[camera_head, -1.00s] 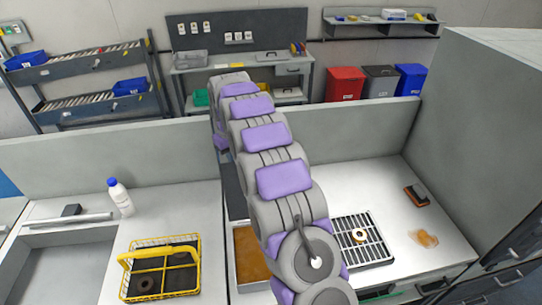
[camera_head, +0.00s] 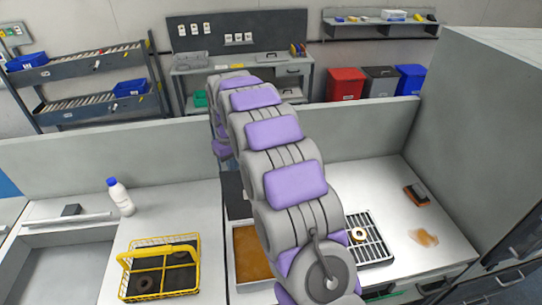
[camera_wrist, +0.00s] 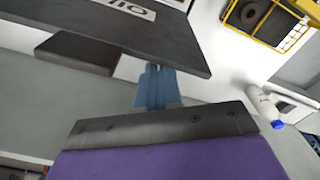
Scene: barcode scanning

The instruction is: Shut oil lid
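The oil lid (camera_head: 232,190) is a dark panel that stands raised at the back of the oil tray, partly hidden by my arm. In the wrist view the lid (camera_wrist: 185,40) fills the upper left, with a white label on it that reads like "OIL" upside down. The oil tray (camera_head: 240,275) holds brown liquid and is uncovered. My gripper (camera_wrist: 153,68) has blue fingers that look closed together, with nothing seen between them. Its tips are at the lid's edge in the wrist view; I cannot tell whether they touch. In the head view my arm hides the fingers.
A yellow wire basket (camera_head: 126,262) with dark round parts stands left of the tray. A white bottle with a blue cap (camera_head: 121,198) stands behind it. A slatted rack (camera_head: 376,252) with a ring and a brush (camera_head: 416,195) are on the right. A low partition (camera_head: 110,163) runs behind.

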